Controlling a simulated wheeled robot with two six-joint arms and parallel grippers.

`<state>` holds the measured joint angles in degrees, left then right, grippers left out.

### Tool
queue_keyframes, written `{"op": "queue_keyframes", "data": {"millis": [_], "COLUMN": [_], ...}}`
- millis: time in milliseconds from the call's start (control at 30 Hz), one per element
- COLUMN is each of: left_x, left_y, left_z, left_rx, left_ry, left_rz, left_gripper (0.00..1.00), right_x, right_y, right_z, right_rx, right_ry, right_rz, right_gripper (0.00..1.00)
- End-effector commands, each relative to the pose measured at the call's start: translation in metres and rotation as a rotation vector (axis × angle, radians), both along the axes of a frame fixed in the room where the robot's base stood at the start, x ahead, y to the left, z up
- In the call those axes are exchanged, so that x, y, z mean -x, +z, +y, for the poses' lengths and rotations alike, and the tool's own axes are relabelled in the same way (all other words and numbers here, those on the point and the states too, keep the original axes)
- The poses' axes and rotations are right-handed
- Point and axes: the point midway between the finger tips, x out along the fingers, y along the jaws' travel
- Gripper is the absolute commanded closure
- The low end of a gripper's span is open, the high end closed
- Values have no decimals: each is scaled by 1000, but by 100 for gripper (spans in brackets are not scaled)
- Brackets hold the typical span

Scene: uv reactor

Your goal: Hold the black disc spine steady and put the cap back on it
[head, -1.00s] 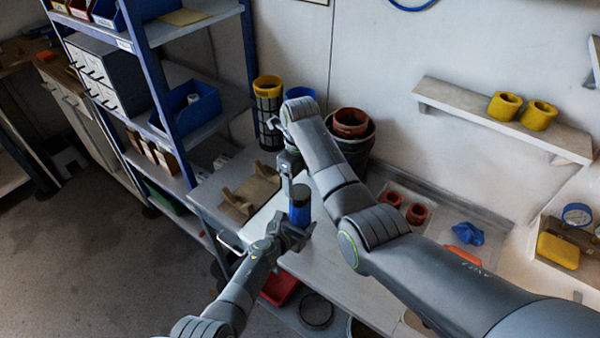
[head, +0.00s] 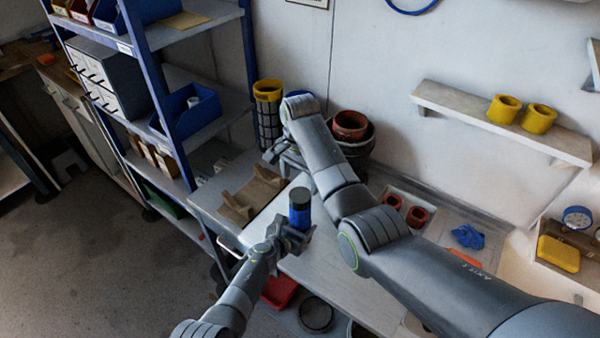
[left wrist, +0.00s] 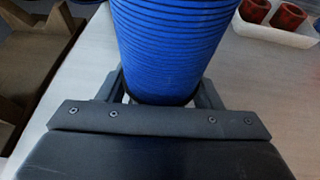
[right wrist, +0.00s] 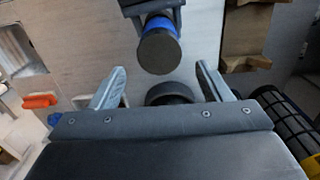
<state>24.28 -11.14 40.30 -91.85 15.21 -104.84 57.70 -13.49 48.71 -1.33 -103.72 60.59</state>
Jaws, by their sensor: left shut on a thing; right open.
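My left gripper (head: 290,236) is shut on a blue ribbed cylinder (head: 300,215), the disc spine's body, and holds it upright above the bench's near edge. The left wrist view shows its ribbed side (left wrist: 175,45) between the fingers. A black round top (head: 300,195), which looks like the cap, sits on the cylinder; its flat face (right wrist: 159,54) shows in the right wrist view. My right gripper (head: 285,152) is apart from it, farther back over the bench. Its fingers (right wrist: 160,88) are spread. A dark round thing (right wrist: 168,93) shows between them, partly hidden; I cannot tell what it is.
A wooden cradle (head: 238,210) stands left of the cylinder. A yellow-rimmed mesh basket (head: 268,92) and a dark bucket (head: 362,148) stand at the back. Blue-framed shelving (head: 165,90) stands left.

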Motion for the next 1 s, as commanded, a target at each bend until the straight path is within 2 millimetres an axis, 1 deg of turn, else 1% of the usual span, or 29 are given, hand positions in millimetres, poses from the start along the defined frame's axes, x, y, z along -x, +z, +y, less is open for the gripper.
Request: {"op": "queue_keyframes", "data": {"millis": [100,700,900,1000], "left_x": [0,0,0,0], "left_y": [0,0,0,0], "left_z": [0,0,0,0], "left_rx": [0,0,0,0], "left_ry": [0,0,0,0], "left_rz": [0,0,0,0], "left_gripper": [100,100,100,100], "right_x": [0,0,0,0], "right_y": [2,11,13,14], "right_z": [0,0,0,0], "right_rx": [0,0,-1,-1], "right_ry": [190,1161,1428,1518], "right_rz": [0,0,0,1], "right_gripper": [29,29,29,29]}}
